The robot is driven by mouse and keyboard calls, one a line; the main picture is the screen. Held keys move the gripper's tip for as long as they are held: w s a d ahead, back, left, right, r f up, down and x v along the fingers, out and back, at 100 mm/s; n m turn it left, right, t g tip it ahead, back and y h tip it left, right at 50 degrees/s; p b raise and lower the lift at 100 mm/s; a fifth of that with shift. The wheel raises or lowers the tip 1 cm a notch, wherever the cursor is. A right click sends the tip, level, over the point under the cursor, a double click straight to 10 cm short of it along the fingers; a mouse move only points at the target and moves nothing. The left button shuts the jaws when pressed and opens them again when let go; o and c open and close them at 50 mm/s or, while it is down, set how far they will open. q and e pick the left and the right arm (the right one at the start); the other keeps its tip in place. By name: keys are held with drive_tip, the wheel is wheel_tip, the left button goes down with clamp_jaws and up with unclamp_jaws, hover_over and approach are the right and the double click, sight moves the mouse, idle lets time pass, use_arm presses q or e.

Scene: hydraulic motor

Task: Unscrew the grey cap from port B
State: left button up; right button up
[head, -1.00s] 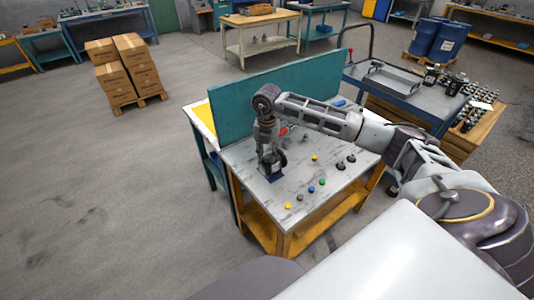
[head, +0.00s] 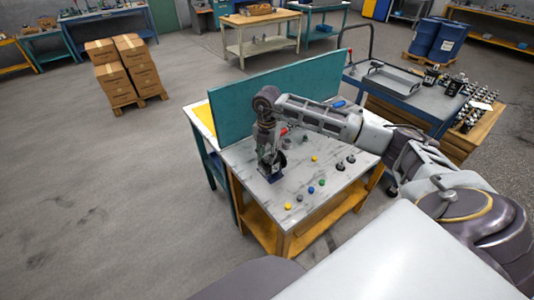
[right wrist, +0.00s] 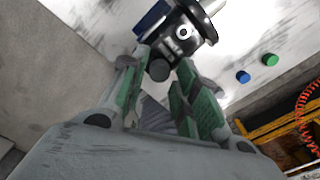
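The dark hydraulic motor (right wrist: 184,32) stands on a blue base on the workbench. In the head view the motor (head: 280,160) is partly hidden by my right gripper (head: 267,156). In the right wrist view, a dark grey round cap (right wrist: 159,70) sticks out from the motor's side towards me. My right gripper (right wrist: 163,68) has its two green-padded fingers on either side of this cap, and a gap seems to show beside it. The port letters are too small to read. My left gripper is not in view.
Several small coloured caps lie on the workbench (head: 247,152), among them a blue cap (head: 311,189) and a green cap (head: 322,182). A teal panel (head: 285,92) rises along the back edge.

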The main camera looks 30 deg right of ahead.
drive_tip(key=shift+m+p, duration=0.55)
drive_tip(key=shift+m, duration=1.45)
drive_tip(key=shift+m+p, duration=0.65)
drive_tip(key=shift+m, duration=1.35)
clamp_jaws()
drive_tip(key=shift+n+b, duration=0.65)
drive_tip(key=shift+n, duration=2.25)
